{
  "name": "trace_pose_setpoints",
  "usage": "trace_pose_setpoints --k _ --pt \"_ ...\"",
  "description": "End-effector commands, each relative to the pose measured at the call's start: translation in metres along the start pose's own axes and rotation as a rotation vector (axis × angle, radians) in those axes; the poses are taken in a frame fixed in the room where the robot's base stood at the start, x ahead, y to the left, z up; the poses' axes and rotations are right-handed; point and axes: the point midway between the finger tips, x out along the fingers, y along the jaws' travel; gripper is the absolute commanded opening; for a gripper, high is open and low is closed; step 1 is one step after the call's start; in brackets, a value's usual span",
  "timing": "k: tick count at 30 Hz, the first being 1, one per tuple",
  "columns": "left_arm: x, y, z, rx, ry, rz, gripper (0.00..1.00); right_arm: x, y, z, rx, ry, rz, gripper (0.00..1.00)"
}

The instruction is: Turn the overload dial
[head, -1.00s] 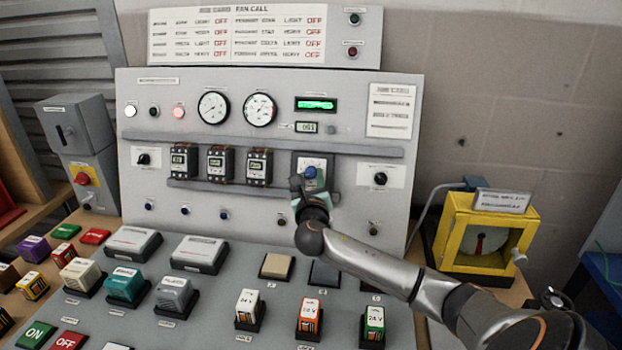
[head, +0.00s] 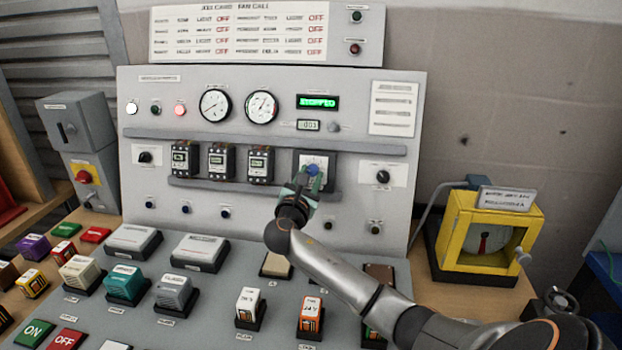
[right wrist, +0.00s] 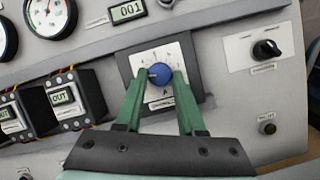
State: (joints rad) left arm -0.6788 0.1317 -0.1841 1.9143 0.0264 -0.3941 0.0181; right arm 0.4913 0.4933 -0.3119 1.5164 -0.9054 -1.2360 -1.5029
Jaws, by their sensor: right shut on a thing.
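The overload dial is a blue round knob (right wrist: 161,75) on a white scale plate in a dark frame, on the upright panel. In the head view the blue knob (head: 313,169) shows just above my right gripper (head: 303,181). In the right wrist view the two green fingers of my right gripper (right wrist: 154,82) reach up to the knob, one on each side, shut on it. The scale marks around the knob show in part. My left gripper is not in view.
Three small dark relay units (head: 221,162) sit on a rail left of the dial. A black knob (head: 383,177) is to its right. A small display (right wrist: 127,11) reads 001. A yellow-framed box (head: 487,234) stands right of the panel. Several coloured blocks lie on the sloped desk.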

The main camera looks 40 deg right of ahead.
Motion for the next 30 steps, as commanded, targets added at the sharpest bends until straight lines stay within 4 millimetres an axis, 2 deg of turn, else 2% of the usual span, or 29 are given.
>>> trace_pose_setpoints --k 15,30 --pt "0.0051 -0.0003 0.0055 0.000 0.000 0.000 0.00 0.0003 0.0058 0.0004 0.435 -0.028 -0.174 0.00" --pt "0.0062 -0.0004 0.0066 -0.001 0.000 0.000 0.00 0.0013 0.0072 0.0021 0.645 -0.043 -0.259 0.00"
